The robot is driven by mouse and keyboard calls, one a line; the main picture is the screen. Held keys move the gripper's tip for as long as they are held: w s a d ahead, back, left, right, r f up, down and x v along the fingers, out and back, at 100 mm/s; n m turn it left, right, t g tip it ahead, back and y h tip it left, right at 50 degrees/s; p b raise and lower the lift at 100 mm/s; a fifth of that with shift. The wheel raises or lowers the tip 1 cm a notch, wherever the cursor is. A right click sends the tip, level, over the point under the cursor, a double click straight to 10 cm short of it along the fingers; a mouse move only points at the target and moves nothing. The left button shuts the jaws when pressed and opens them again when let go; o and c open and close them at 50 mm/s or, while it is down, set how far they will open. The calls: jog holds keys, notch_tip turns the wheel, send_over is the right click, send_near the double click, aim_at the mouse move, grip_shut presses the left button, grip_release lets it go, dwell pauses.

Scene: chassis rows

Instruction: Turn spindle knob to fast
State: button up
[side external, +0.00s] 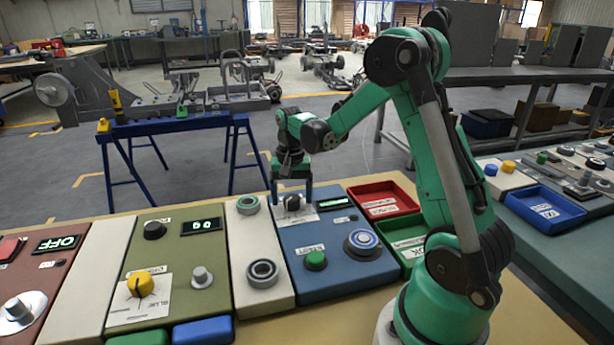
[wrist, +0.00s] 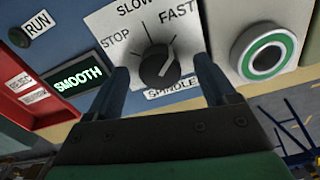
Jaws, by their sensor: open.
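The spindle knob (wrist: 158,66) is dark and round, on a white plate (wrist: 120,24) marked STOP, SLOW and FAST, with a SPINDLE label below. FAST is at the plate's upper right in the wrist view. A pale line shows on the knob, but I cannot tell for certain which mark it points to. In the side view the knob (side external: 292,203) sits at the far left of the blue panel (side external: 330,270). My gripper (wrist: 160,70) is open, its fingers on either side of the knob. In the side view my gripper (side external: 291,197) points down over it; contact is not clear.
A lit display (wrist: 76,76) reads SMOOTH beside the knob plate. A green-ringed round fitting (wrist: 264,57) is on the neighbouring white panel. A green START button (side external: 316,260) and a large round dial (side external: 362,243) are nearer on the blue panel. Red (side external: 408,190) and green trays lie right.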

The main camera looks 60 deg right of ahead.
aim_at(291, 198)
jog(key=shift+r, duration=2.85)
jog(key=shift+a+r, duration=0.1)
jog(key=shift+a, duration=0.1)
jog(key=s+a+r+n+t, duration=0.1)
jog(key=s+a+n+t, duration=0.2)
jog(key=a+n, duration=0.2)
jog(key=s+a+r+n+t, duration=0.2)
jog(key=a+n, duration=0.4)
jog(key=a, duration=0.5)
jog(key=shift+s+a+r+t, duration=0.35)
jog(key=shift+s+t, duration=0.15)
jog(key=shift+t, duration=0.6)
